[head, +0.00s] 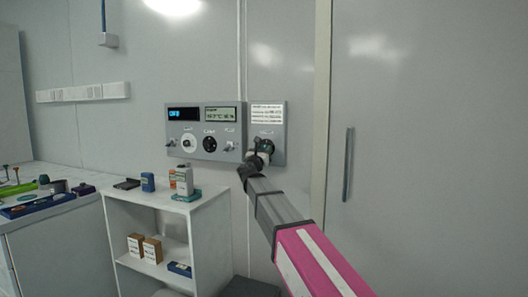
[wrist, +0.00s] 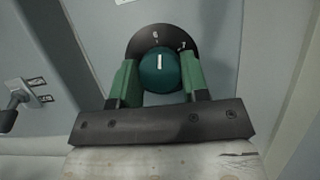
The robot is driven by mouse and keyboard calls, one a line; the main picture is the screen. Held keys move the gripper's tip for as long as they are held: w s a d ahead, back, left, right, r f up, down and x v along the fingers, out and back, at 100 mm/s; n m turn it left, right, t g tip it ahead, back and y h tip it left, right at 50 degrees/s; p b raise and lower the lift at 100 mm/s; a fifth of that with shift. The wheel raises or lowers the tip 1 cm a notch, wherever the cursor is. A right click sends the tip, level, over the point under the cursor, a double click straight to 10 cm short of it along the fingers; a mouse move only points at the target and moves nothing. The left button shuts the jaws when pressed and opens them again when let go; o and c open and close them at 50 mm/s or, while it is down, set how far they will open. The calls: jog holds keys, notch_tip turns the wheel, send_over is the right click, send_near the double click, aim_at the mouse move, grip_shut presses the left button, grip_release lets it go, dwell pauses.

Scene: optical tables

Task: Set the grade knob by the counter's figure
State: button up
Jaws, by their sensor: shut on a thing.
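In the wrist view a round teal knob (wrist: 160,82) sits on a black dial plate (wrist: 140,43). Its white pointer line stands about upright, towards a small mark at the plate's top. Another mark lies to the upper right; neither is readable. My gripper (wrist: 160,66) is shut on the knob, one green finger on each side. In the head view my gripper (head: 261,150) is at the narrow right-hand panel (head: 279,141) and mostly hides the knob. The wider grey panel beside it carries a dark display (head: 184,113) with small blue characters, too blurred to read surely.
The wide panel also has a greenish screen (head: 221,114), a white dial (head: 189,143), a black dial (head: 210,144) and small switches. A printed card (head: 267,114) is above my gripper. A white shelf (head: 150,200) with small boxes stands below left. A door handle (head: 347,165) is at right.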

jog(key=m+g+h, duration=0.1)
jog(key=m+g, duration=0.1)
jog(key=m, duration=0.6)
jog(key=m+g+h, duration=0.1)
jog(key=m+g, duration=0.2)
jog(key=m, duration=0.5)
jog(key=m+g, duration=0.3)
jog(key=m, duration=0.6)
jog(key=shift+a+r+h, duration=0.2)
jog(key=shift+h, duration=0.2)
jog(key=shift+m+g, duration=0.3)
jog(key=o, duration=0.9)
jog(key=v, duration=1)
jog(key=shift+s+a, duration=0.25)
